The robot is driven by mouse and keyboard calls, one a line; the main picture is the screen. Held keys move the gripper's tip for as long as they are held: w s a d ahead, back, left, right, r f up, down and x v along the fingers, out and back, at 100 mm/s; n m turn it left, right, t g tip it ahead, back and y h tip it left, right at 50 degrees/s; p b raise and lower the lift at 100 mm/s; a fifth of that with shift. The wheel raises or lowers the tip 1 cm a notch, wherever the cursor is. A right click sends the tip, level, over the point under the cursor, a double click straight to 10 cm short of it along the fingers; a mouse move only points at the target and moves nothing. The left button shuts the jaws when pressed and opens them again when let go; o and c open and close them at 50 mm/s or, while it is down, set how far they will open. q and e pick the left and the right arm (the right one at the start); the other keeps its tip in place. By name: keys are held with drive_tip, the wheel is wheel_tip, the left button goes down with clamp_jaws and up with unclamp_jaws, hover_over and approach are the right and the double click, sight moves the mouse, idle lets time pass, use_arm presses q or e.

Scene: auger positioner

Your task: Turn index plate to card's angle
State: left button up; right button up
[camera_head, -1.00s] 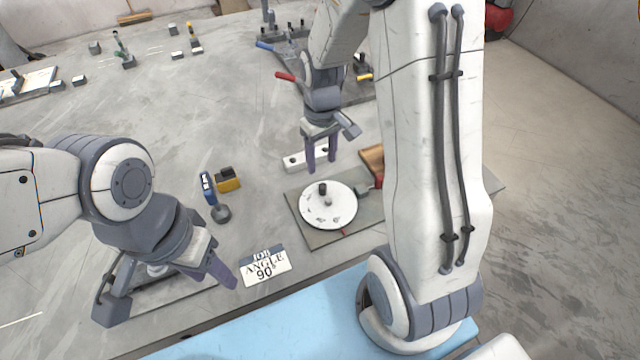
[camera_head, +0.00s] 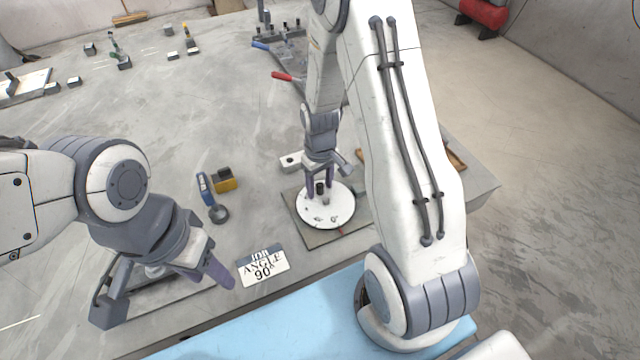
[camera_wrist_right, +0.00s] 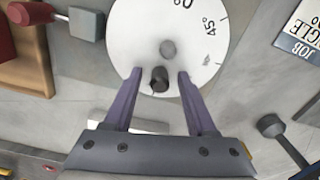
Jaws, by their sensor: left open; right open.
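The white round index plate (camera_head: 328,213) lies on a grey base plate (camera_head: 318,240) with a red mark at its front edge. A dark upright knob (camera_head: 320,187) stands on the plate. In the right wrist view the index plate (camera_wrist_right: 180,28) shows the marks 0° and 45°, and the knob (camera_wrist_right: 159,79) sits between my open fingers. My right gripper (camera_head: 319,190) is open, its fingers on either side of the knob, with gaps visible. The card (camera_head: 263,265) reads JOB ANGLE 90°. My left gripper (camera_head: 225,278) is open and empty, left of the card.
A blue-handled tool (camera_head: 206,190) and a yellow-black block (camera_head: 225,180) lie left of the index plate. A white block (camera_head: 291,161) is behind it. Red-handled clamp (camera_head: 282,77) and other tools stand further back. My right arm hides the area right of the plate.

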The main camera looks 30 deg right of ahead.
drive_tip(key=shift+c, duration=0.4)
clamp_jaws()
idle(0.9)
